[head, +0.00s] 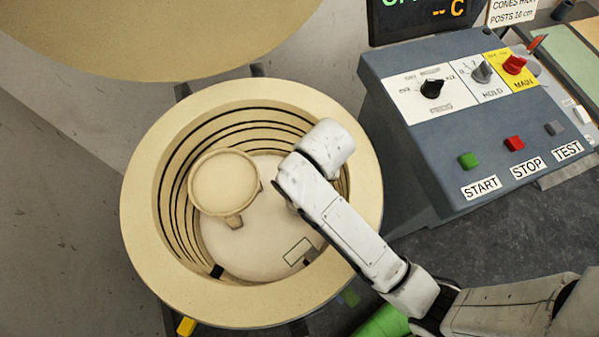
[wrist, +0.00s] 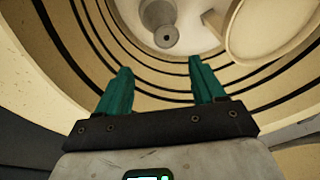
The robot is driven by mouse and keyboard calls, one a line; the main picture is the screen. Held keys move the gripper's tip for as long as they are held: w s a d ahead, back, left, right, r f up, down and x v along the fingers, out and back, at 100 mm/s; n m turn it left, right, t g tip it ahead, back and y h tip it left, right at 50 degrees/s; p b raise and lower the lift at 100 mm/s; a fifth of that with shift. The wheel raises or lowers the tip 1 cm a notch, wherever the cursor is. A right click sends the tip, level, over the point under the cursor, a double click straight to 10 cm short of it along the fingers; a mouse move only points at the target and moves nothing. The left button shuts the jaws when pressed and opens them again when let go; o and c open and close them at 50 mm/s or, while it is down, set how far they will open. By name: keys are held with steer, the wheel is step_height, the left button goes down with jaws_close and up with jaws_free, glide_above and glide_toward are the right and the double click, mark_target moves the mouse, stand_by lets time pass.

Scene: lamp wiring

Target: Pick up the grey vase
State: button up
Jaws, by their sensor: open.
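The grey vase (wrist: 160,15) shows at the top of the wrist view, partly cut off by the frame edge. Its narrow round end (wrist: 165,37) faces my camera. In the head view I cannot make it out; my arm covers part of the kiln floor there. My gripper (wrist: 160,66) has two teal fingers spread apart with nothing between them. The vase lies beyond the fingertips, roughly in line with the gap, and is not touched. In the head view my arm reaches over the kiln's right rim, and its fingers are hidden.
The round kiln (head: 145,250) is open, with dark grooves around its inner wall. A small round raised shelf (head: 224,182) stands left inside it, close beside the vase in the wrist view (wrist: 270,25). The kiln lid (head: 160,35) is raised behind. A control box (head: 440,130) stands right.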

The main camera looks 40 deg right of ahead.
steer(key=a+m, duration=0.1)
steer(key=w+a+f+m+g, duration=0.1)
steer(key=m, duration=0.1)
steer(key=f+m+h, duration=0.1)
steer(key=shift+w+a, duration=0.3)
steer(key=shift+a, duration=0.1)
steer(key=shift+f+m+g, duration=0.25)
steer(key=shift+m+g, duration=0.05)
steer(key=shift+m, duration=0.1)
steer(key=f, duration=0.3)
steer(key=d+f, duration=0.1)
steer(key=f, duration=0.6)
steer(key=shift+w+d+f, duration=0.1)
steer(key=shift+w+d, duration=0.15)
steer(key=shift+d, duration=0.1)
jaws_close()
